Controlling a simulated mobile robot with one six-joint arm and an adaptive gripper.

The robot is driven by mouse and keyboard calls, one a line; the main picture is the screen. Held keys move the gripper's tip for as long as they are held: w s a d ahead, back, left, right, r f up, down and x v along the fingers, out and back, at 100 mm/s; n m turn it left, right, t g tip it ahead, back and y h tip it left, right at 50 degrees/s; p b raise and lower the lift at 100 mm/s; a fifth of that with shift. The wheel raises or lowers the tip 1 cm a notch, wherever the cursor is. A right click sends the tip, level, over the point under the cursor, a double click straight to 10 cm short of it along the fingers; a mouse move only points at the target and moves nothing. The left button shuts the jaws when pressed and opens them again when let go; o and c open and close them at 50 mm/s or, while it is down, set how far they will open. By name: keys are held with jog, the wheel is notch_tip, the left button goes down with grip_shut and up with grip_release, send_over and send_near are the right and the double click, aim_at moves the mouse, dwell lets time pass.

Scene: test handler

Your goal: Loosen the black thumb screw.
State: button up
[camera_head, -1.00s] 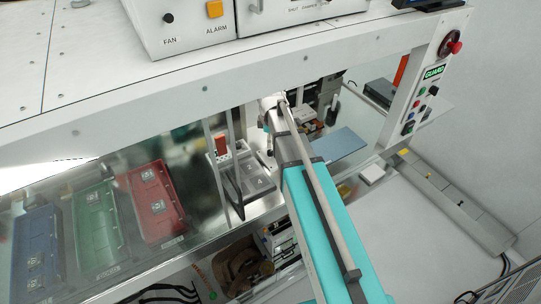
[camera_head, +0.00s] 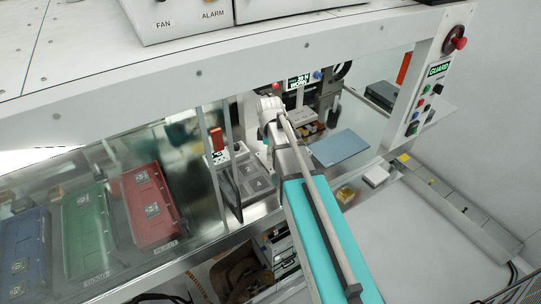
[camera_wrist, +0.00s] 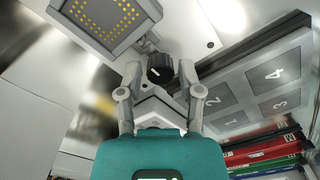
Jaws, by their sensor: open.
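The black thumb screw (camera_wrist: 160,68) is a round ribbed knob with a white mark on its face. In the wrist view it sits between the fingers of my gripper (camera_wrist: 160,72), with a gap visible on both sides. The fingers are open and hold nothing. How far the fingertips reach over the knob in depth is hard to tell. In the head view my arm reaches in under the white beam, and the gripper and thumb screw are hidden.
A framed panel with yellow dots (camera_wrist: 112,20) is close to the left finger. A grey plate with numbered squares (camera_wrist: 243,80) lies right. Red (camera_head: 150,205), green (camera_head: 90,230) and blue (camera_head: 25,250) trays stand left. A blue-grey plate (camera_head: 340,147) lies right of my arm.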

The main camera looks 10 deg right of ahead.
jog(key=c, duration=0.6)
jog(key=shift+o, duration=0.2)
jog(key=shift+n, duration=3.3)
